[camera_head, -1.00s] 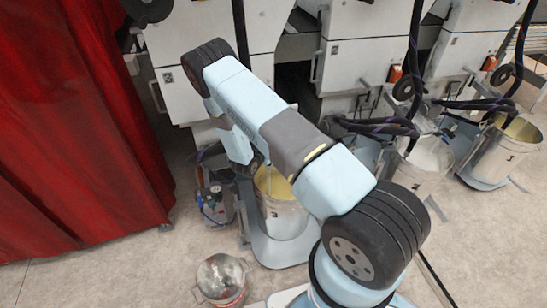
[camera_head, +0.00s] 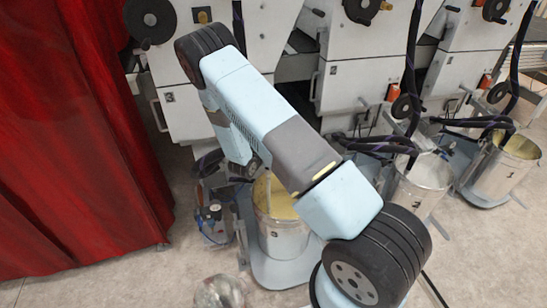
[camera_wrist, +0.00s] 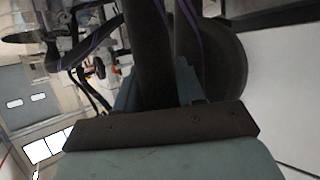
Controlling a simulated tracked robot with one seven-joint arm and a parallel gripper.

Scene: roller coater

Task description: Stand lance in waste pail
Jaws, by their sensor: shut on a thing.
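My gripper (camera_wrist: 155,88) shows in the wrist view, with pale blue fingers on either side of a dark upright thing, which I take to be the lance (camera_wrist: 150,50). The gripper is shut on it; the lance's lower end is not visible. Dark hoses with purple stripes run beside it. In the head view my arm hides the gripper and the lance.
A larger pail (camera_head: 283,232) with yellowish contents stands on a grey base behind my arm. More pails (camera_head: 422,180) with hoses stand to the right, before white machines (camera_head: 355,80). A red curtain (camera_head: 80,130) hangs at left.

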